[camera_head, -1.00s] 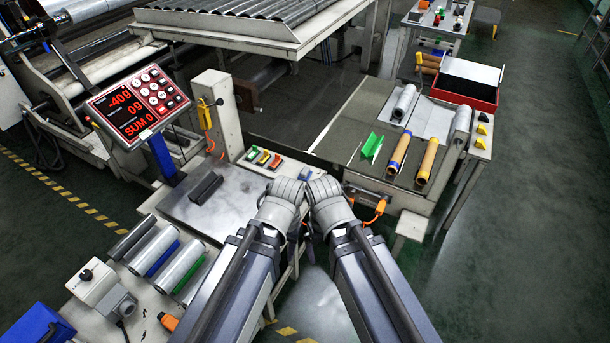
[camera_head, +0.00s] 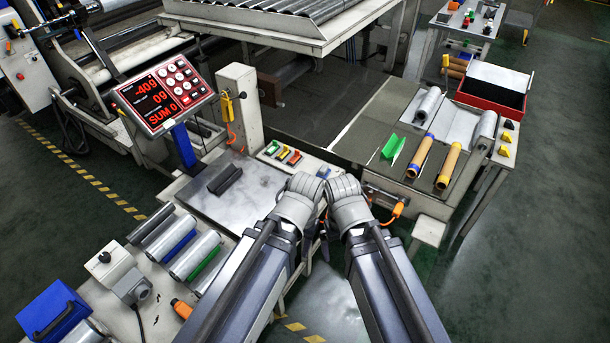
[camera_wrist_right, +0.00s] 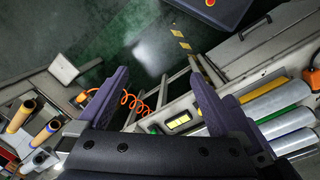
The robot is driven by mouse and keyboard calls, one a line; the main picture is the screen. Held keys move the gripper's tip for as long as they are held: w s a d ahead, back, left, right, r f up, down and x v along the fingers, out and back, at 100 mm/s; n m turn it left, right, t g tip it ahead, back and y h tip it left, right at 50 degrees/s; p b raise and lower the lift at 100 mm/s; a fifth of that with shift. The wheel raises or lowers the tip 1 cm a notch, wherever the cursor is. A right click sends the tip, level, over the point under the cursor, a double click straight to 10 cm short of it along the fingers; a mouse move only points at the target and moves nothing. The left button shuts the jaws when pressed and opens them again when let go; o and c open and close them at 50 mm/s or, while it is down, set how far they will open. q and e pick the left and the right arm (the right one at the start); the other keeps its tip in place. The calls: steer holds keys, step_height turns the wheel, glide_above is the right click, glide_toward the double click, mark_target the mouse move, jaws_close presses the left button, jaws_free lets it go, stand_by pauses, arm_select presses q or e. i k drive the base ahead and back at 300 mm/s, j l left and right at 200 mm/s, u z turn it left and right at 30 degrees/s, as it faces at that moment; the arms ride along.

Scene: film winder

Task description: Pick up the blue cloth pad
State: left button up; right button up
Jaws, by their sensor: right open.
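I cannot make out a blue cloth pad for certain. A blue box-like item with a dark handle (camera_head: 52,312) sits at the lower left of the head view. A blue strip (camera_head: 181,241) lies between the rolls on the near bench. My right gripper (camera_head: 326,246) hangs low in the middle of the head view, partly hidden by its own wrist. In the right wrist view its two dark fingers (camera_wrist_right: 158,85) stand wide apart with nothing between them. My left gripper is mostly hidden beneath its forearm, beside the right one.
The near bench carries silver rolls (camera_head: 195,255), a grey boxy device (camera_head: 115,268), an orange-tipped item (camera_head: 181,308) and a metal plate (camera_head: 240,200) with a dark block. A red display panel (camera_head: 158,98) stands behind. The right-hand table holds a green piece (camera_head: 393,149) and tan rolls (camera_head: 448,166).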

mark_target(324, 172)
steer(key=i+l+u, duration=0.15)
steer(key=l, duration=0.2)
steer(key=i+l+u, duration=0.2)
steer(key=l, duration=0.15)
steer(key=l+u, duration=0.15)
steer(key=l, duration=0.25)
steer(key=i+l+u, duration=0.25)
steer(key=i, duration=0.15)
steer(key=i+l+u, duration=0.2)
steer(key=i, duration=0.15)
